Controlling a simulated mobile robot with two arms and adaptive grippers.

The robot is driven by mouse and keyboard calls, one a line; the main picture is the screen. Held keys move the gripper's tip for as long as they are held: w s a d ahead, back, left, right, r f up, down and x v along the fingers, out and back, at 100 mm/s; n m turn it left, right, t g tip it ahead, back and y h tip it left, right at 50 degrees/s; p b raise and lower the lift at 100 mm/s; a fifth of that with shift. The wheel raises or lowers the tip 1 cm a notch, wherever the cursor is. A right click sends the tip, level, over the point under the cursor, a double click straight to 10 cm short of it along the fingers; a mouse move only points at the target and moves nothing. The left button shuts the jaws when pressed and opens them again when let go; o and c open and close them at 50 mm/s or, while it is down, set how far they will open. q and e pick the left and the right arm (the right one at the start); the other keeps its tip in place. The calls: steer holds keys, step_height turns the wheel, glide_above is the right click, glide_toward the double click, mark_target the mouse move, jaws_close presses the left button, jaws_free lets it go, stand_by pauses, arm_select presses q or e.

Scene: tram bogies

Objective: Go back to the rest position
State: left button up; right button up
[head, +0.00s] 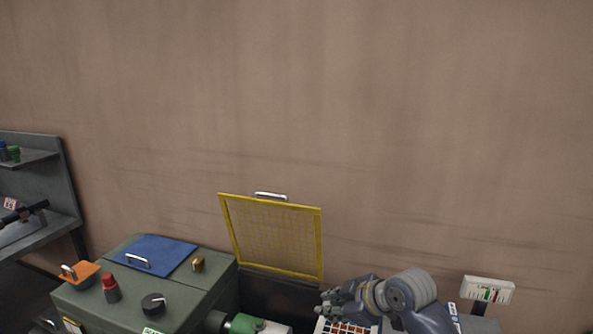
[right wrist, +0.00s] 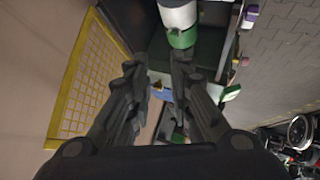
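My right gripper (head: 328,304) is low in the head view, right of centre, in front of the lower right corner of a raised yellow-framed mesh guard (head: 321,250). In the right wrist view its two fingers (right wrist: 157,72) stand apart with a gap between them and nothing held. A white and green cylinder (right wrist: 180,22) lies beyond the fingertips in that view. I cannot make out my left gripper in either view.
A green cabinet (head: 205,293) at the left carries a blue lid (head: 155,252), an orange handled piece (head: 82,275), a red-capped item (head: 110,288) and a black knob (head: 153,303). A grey shelf (head: 45,165) stands far left. A white gauge box (head: 487,290) is at right.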

steer(key=s+d+f+m+g+h, duration=0.1)
steer(key=s+d+f+m, duration=0.15)
steer(key=s+f, duration=0.5)
steer(key=s+d+f+m+h, duration=0.1)
steer(key=s+f+m, duration=0.2)
steer(key=s+f, duration=0.45)
steer(key=s+d+f+m+g+h, duration=0.1)
steer(key=s+d+m+h, duration=0.2)
steer(key=s, duration=0.8)
steer(key=s+d+f+m+g+h, duration=0.15)
steer(key=s+d+m, duration=0.35)
steer(key=s, duration=0.5)
step_height(320, 180, down, 29)
steer(key=s+n+g+b, duration=0.2)
steer(key=b, duration=0.1)
arm_select(q)
step_height(320, 180, down, 5)
steer(key=shift+w+d+f+b, duration=0.1)
steer(key=shift+d+b, duration=0.05)
steer(key=shift+b, duration=0.95)
arm_select(e)
steer(key=s+d+f, duration=0.2)
steer(key=s+f, duration=0.6)
steer(key=f, duration=0.1)
steer(key=s+d+f, duration=0.1)
steer(key=s+f, duration=0.7)
steer(key=f, duration=0.1)
steer(key=shift+s+d+g+y, duration=0.35)
steer(key=shift+s+d, duration=0.05)
